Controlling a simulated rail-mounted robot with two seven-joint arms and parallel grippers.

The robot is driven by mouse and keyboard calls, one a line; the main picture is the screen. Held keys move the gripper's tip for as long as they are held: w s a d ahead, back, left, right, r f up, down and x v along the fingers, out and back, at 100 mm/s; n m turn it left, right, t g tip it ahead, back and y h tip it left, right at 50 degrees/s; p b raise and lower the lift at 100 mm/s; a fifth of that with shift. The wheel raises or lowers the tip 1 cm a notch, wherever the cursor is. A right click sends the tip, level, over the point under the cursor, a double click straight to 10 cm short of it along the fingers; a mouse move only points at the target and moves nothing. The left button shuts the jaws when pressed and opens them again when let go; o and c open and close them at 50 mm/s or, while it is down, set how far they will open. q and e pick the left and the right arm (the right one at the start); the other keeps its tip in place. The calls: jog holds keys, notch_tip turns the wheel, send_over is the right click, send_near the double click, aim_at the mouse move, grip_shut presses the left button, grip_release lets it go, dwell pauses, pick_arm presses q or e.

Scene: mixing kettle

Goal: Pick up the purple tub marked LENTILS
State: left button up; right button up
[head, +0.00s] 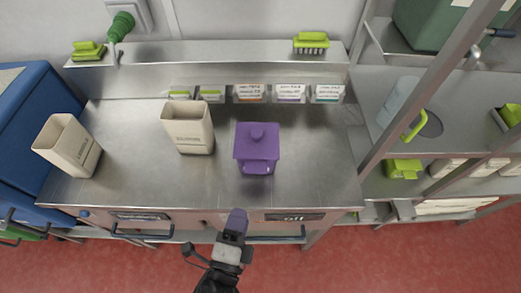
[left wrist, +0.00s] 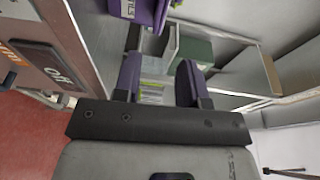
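The purple tub (head: 256,147) stands upright on the steel worktop, right of centre, with a lidded top and a handle at its front. In the left wrist view the tub (left wrist: 138,9) shows only in part at the top edge, with the end of a label reading "ILS". My left gripper (head: 237,222) is in front of the counter's front edge, below and apart from the tub. In the left wrist view its two purple fingers (left wrist: 158,80) are spread with nothing between them. My right gripper is in neither view.
A cream tub (head: 188,128) stands left of the purple tub, and another (head: 68,144) at the far left. A back ledge (head: 205,53) holds green brushes (head: 311,42). Shelving (head: 400,190) borders the right. The worktop around the purple tub is clear.

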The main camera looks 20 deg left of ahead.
aim_at(253, 170)
pick_arm(q)
jog(key=w, duration=0.2)
jog(key=w+a, duration=0.1)
jog(key=w, duration=0.4)
jog(key=shift+a, duration=0.35)
jog(key=shift+w+a, duration=0.1)
jog(key=shift+w, duration=0.75)
jog(key=w, duration=0.4)
jog(key=shift+a+f, duration=0.15)
jog(key=shift+a, duration=0.1)
jog(key=shift+w, duration=0.3)
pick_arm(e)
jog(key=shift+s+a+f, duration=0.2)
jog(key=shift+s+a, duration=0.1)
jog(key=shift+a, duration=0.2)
pick_arm(q)
jog(key=shift+c, duration=0.4)
